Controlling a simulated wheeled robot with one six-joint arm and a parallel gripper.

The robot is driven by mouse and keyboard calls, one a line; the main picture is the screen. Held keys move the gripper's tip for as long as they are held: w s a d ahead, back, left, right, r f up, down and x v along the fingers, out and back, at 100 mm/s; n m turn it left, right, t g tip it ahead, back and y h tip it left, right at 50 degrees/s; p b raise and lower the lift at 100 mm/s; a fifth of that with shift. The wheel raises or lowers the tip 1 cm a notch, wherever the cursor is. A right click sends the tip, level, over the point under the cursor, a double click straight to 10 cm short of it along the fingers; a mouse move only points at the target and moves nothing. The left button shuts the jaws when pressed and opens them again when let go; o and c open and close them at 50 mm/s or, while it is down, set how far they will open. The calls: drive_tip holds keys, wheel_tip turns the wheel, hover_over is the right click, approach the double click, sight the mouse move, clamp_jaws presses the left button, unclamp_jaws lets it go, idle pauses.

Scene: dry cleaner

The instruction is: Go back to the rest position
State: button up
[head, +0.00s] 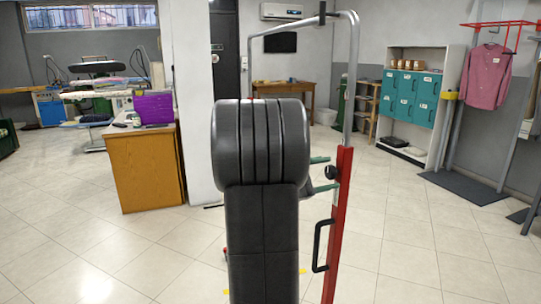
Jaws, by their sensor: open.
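A large dark arm part of mine, a ribbed round joint above a long flat link, fills the middle of the picture. It hides the floor and part of a metal frame behind it. No held object can be seen.
Close behind my arm stands a metal tube frame with a red post (339,225) and black handle. Teal lockers (408,96) stand back right. Tiled floor is open right and front left.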

drive_tip(key=shift+r+n+p, duration=0.15)
drive_tip(key=shift+n+p, duration=0.95)
drive_tip(key=shift+p, duration=0.8)
drive_tip(key=shift+r+n+p, duration=0.1)
drive_tip(key=shift+n+p, duration=1)
drive_tip(key=shift+p, duration=0.75)
drive_tip(key=n+p, duration=0.3)
drive_tip(key=p, duration=0.2)
drive_tip(key=shift+p, duration=0.4)
drive_tip(key=shift+s+f+n+p, duration=0.1)
drive_tip(key=shift+f+n+p, duration=0.05)
drive_tip(key=shift+n+p, duration=0.8)
drive_tip(key=shift+f, duration=0.15)
